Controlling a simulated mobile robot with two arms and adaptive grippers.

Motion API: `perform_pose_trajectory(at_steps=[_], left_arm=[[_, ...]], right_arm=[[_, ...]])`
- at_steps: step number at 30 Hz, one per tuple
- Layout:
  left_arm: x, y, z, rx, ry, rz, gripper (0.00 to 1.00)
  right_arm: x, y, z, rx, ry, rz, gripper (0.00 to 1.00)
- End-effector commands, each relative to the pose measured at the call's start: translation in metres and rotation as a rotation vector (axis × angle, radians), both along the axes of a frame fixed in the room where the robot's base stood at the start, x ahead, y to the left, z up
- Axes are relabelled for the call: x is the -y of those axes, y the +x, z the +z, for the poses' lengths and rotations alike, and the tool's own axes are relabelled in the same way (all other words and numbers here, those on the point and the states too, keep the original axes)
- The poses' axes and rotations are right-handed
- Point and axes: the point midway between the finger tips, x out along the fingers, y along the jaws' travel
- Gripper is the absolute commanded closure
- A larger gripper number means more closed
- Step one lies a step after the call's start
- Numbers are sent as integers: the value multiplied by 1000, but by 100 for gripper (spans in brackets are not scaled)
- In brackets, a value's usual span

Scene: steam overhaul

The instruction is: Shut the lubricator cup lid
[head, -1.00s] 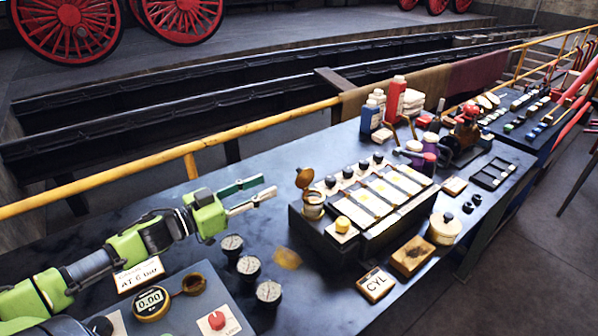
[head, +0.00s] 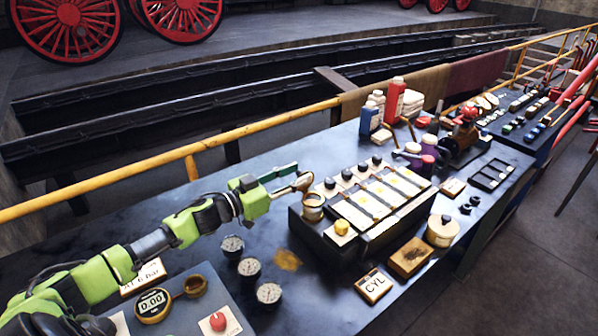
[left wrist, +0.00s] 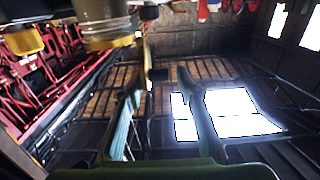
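The lubricator cup (head: 313,207) stands at the left end of the lubricator box (head: 322,236), its mouth showing. Its bronze lid (head: 304,181) stands raised above the rim at the back left. My left gripper (head: 289,181) is at the lid's left side, its tips close to or against it; contact cannot be told. In the left wrist view, the fingers of the left gripper (left wrist: 165,110) are spread apart with a gap between them. A glass cup with a brass rim (left wrist: 107,25) shows at the top of that view. My right gripper is not in view.
Several dark knobs line the back of the box, and a yellow knob (head: 342,226) sits right of the cup. Gauges (head: 249,267) stand on the bench in front of my left arm. A yellow rail (head: 240,125) runs behind.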

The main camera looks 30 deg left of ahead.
Motion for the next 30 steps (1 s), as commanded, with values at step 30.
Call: perform_pose_trajectory(at_steps=[30], left_arm=[[5,12,0,1,5,0,100]], right_arm=[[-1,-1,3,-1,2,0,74]])
